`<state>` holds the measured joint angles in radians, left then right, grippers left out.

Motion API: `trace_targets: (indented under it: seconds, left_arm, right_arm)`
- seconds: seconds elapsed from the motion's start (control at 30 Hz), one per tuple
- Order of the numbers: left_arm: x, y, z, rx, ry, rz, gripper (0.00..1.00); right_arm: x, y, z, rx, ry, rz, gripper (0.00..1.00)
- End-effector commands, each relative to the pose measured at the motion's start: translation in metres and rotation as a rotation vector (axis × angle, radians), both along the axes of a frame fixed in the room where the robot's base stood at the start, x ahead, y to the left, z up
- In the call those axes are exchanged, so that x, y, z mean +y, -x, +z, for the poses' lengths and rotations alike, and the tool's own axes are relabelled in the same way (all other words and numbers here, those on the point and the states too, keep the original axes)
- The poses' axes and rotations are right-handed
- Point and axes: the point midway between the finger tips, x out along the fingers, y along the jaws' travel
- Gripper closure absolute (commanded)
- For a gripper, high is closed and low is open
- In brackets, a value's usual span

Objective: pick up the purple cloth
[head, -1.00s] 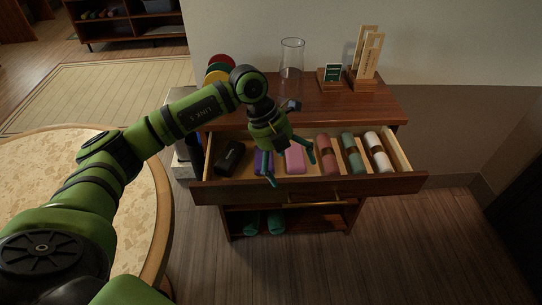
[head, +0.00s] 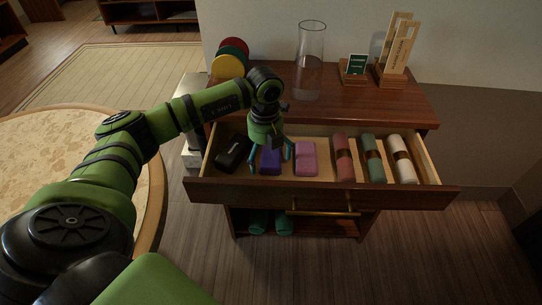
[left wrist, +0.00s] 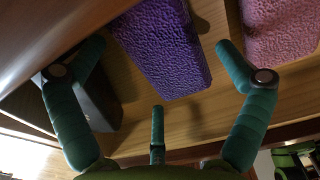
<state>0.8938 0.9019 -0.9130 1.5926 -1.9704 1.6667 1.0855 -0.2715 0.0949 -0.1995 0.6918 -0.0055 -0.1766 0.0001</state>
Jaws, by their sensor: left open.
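The purple cloth (head: 270,160) lies folded in the open drawer, between a black case and a pink cloth. My left gripper (head: 271,160) is above it, fingers pointing down, with one finger on each side of the cloth in the picture. In the left wrist view the purple cloth (left wrist: 163,45) shows a bumpy texture and lies between the spread, teal fingers (left wrist: 155,75). The gripper is open and I see no clear contact. My right gripper is not in view.
The drawer (head: 318,192) also holds the black case (head: 233,153), the pink cloth (head: 306,158) and rolled red (head: 344,158), green (head: 373,158) and white (head: 401,158) cloths. A glass vase (head: 309,62) and wooden signs (head: 397,50) stand on the cabinet top.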

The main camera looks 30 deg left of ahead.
Motion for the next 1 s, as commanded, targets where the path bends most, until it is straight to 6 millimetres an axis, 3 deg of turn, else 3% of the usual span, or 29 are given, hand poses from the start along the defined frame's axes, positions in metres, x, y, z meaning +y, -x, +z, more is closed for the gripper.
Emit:
trace_targets:
  seconds: [0.13,0.17,0.2,0.3,0.77,1.0]
  left_arm:
    - [0.0,0.0,0.0,0.0,0.0,0.0,0.0]
    - [0.0,0.0,0.0,0.0,0.0,0.0,0.04]
    - [0.0,0.0,0.0,0.0,0.0,-0.001,0.2]
    - [0.0,0.0,0.0,0.001,0.001,-0.001,0.53]
    - [0.0,0.0,0.004,0.002,0.001,-0.001,0.53]
    - [0.0,-0.001,0.034,-0.004,0.0,-0.001,0.53]
  right_arm:
    - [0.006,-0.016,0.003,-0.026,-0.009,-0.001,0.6]
    - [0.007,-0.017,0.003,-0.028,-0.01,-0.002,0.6]
    - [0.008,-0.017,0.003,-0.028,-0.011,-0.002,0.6]
    - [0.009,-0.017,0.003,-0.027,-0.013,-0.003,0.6]
    - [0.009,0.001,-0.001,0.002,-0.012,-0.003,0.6]
    - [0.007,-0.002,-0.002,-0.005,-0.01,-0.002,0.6]
